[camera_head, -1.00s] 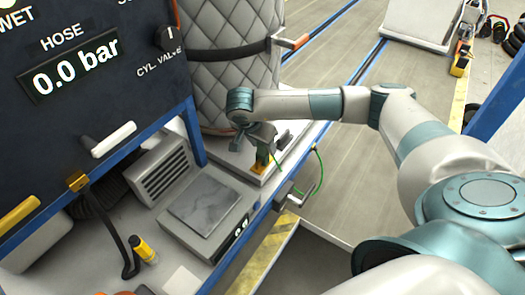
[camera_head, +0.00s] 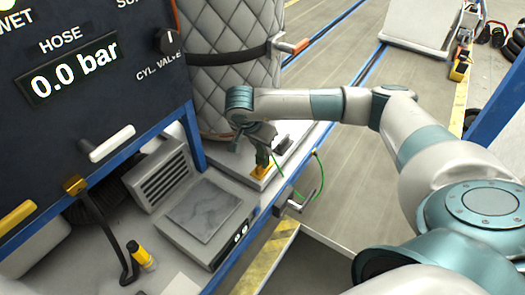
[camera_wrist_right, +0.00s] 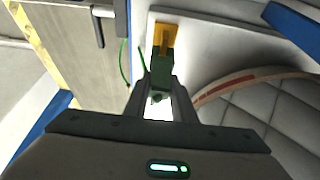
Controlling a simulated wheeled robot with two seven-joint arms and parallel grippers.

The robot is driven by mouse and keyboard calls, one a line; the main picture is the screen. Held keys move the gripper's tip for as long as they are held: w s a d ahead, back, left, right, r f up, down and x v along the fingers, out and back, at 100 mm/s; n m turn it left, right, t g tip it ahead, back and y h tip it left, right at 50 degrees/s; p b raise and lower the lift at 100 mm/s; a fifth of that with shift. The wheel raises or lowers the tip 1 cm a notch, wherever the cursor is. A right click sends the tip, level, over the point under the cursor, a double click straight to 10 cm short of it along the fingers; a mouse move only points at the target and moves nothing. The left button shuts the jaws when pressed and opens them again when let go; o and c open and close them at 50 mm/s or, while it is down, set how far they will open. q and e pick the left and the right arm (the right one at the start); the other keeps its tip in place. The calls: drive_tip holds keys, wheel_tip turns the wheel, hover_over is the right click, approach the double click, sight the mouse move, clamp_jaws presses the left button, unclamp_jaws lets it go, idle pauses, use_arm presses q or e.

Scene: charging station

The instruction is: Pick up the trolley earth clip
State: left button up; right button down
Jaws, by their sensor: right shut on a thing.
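The trolley earth clip (camera_wrist_right: 160,73) is a green clip at a yellow post (camera_wrist_right: 165,36), with a thin green cable to its left in the right wrist view. My right gripper (camera_wrist_right: 159,90) is shut on the clip, whose upper part shows between and beyond the fingers. In the head view the clip (camera_head: 262,156) is small and partly hidden by my right gripper (camera_head: 258,143), just above the yellow post (camera_head: 261,171). The green cable (camera_head: 316,170) loops over the trolley's edge to the right. I cannot tell whether the clip touches the post. My left gripper is not in view.
A quilted grey cylinder cover (camera_head: 232,70) with a black strap stands behind the gripper. The dark panel (camera_head: 95,80) reads 0.0 bar at left. A scale (camera_head: 205,212) and a yellow-black torch-like item (camera_head: 140,252) lie on the trolley deck.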

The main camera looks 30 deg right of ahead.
wheel_tip(320, 180, up, 2)
drive_tip(key=shift+r+b, duration=0.1)
drive_tip(key=shift+b, duration=0.7)
drive_tip(key=s+d+r+b, duration=0.4)
drive_tip(key=s+d+r, duration=0.3)
drive_tip(key=d, duration=0.2)
drive_tip(key=shift+s+r+b, duration=0.15)
drive_tip(key=shift+b, duration=0.15)
drive_tip(key=w+d+f+p, duration=0.1)
drive_tip(key=w+d+p, duration=0.2)
drive_tip(key=w+p, duration=0.5)
drive_tip(key=w, duration=0.3)
drive_tip(key=shift+w, duration=0.4)
drive_tip(key=shift+d+f, duration=0.1)
